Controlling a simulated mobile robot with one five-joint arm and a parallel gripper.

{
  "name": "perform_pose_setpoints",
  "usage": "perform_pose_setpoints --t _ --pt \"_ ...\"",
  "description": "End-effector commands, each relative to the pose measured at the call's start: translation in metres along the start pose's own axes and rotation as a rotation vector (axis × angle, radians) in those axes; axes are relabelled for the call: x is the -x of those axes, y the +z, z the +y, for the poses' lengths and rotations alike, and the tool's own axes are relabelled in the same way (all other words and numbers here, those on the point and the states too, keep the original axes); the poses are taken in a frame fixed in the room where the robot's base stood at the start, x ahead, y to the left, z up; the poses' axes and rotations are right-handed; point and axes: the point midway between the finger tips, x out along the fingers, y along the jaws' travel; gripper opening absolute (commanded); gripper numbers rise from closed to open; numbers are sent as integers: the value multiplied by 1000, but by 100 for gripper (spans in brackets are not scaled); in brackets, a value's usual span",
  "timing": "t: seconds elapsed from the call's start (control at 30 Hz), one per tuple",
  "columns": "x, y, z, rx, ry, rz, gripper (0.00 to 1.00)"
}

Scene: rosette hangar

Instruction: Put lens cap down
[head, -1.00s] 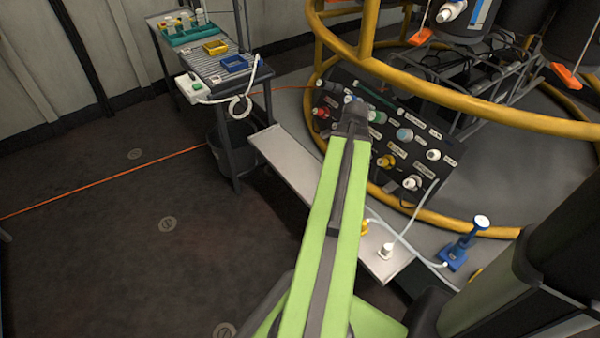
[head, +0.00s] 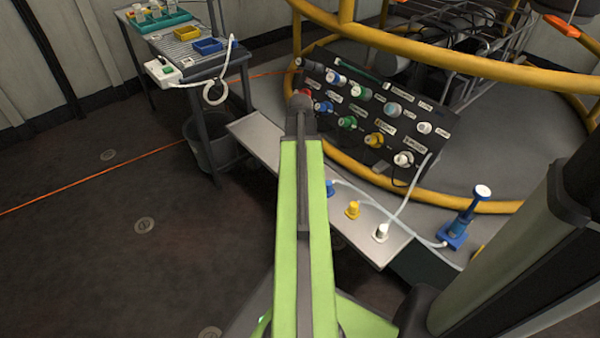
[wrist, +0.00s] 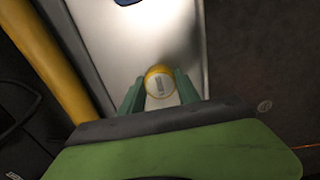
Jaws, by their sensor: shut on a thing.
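My gripper (wrist: 160,88) is shut on a round cap (wrist: 160,82) with a yellow rim and a pale face bearing a grey mark; I take it for the lens cap. In the wrist view it is between the two green fingers, above the pale bench shelf (wrist: 155,40). Whether it touches the shelf I cannot tell. In the head view my arm hides the fingers and the held cap. The same long shelf (head: 262,140) runs below the panel there.
Blue (head: 330,187), yellow (head: 352,210) and white (head: 381,233) plugs stand on the shelf's right part. A dark panel (head: 365,105) with several coloured connectors and a yellow rail (head: 440,65) lie behind. A cart (head: 190,55) stands at left. The shelf's left part looks clear.

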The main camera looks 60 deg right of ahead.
Motion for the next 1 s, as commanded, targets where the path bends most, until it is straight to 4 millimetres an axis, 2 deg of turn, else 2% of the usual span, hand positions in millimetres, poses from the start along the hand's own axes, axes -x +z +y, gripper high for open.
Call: perform_pose_setpoints --t 0.27,0.3,0.43,0.77,0.87,1.0 --pt "-2 0 0 1 0 0 0" --pt "0 0 0 1 0 0 42" --pt "0 0 0 1 0 0 59" --pt "1 0 0 1 0 0 60" --pt "8 0 0 1 0 0 60" --pt "27 0 0 1 0 0 60"
